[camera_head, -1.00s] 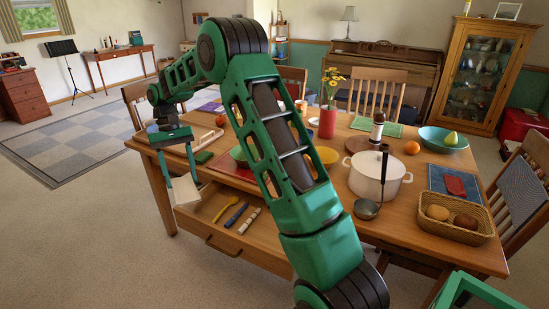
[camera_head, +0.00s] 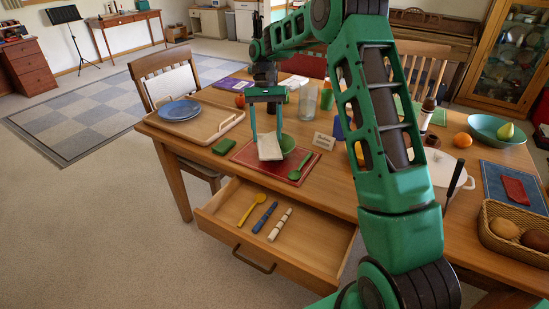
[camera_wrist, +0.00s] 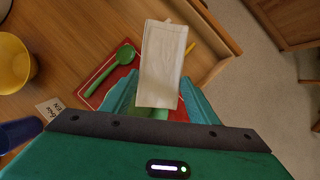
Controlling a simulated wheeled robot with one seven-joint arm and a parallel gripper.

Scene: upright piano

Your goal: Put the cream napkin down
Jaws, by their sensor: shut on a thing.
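The cream napkin (camera_head: 270,147) is a flat, pale rectangle held in my gripper (camera_head: 267,124), which is shut on it. In the head view it hangs in front of a green bowl (camera_head: 287,143), over a red placemat (camera_head: 262,160) on the table. In the wrist view the napkin (camera_wrist: 162,62) stands out between my fingers (camera_wrist: 160,100) and hides part of the red placemat (camera_wrist: 105,84). I cannot tell whether its lower edge touches the placemat. A green spoon (camera_head: 300,167) lies on the placemat to the right of the napkin.
An open drawer (camera_head: 290,248) with a yellow spoon, a blue item and a pale item juts out below the table edge. A wooden tray (camera_head: 205,128) with blue plates (camera_head: 180,110) is at the left. A green block (camera_head: 227,146) and a small card (camera_head: 323,141) flank the placemat.

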